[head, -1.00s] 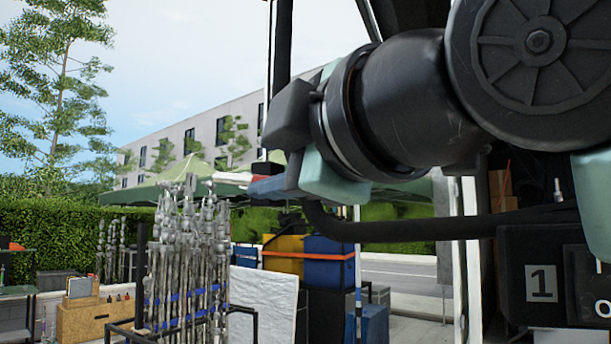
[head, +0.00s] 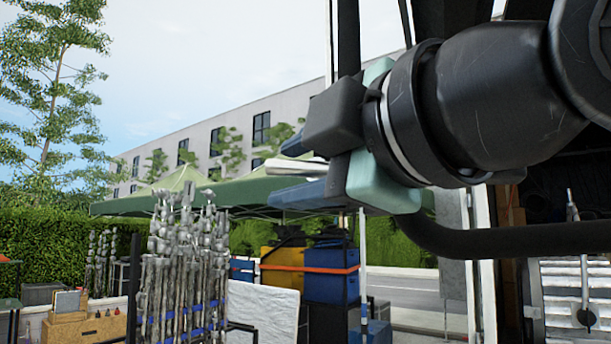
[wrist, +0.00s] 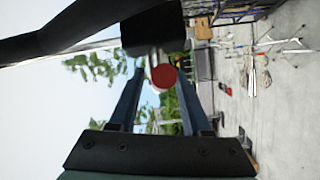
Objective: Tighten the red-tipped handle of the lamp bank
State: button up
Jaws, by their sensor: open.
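My gripper (wrist: 160,85) is open in the wrist view, with one blue finger on each side of the red tip (wrist: 163,77). The tip faces the camera as a round red disc; whether a finger touches it I cannot tell. A black block (wrist: 152,32) and a pale rod sit behind and above it, and the rest of the handle is mostly hidden. In the head view my gripper (head: 292,172) points left, with a pale metal piece (head: 306,166) between its fingers. The red tip is not visible there.
A thick black curved bar (head: 470,242) runs just below my wrist in the head view; a black bar (wrist: 55,38) also crosses the wrist view's upper left. Metal stands (head: 185,270), a white board (head: 262,315) and blue cases (head: 331,273) stand farther off.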

jog(key=shift+s+d+r, duration=0.1)
jog(key=shift+s+d, duration=0.1)
jog(key=shift+a, duration=0.1)
grip_shut()
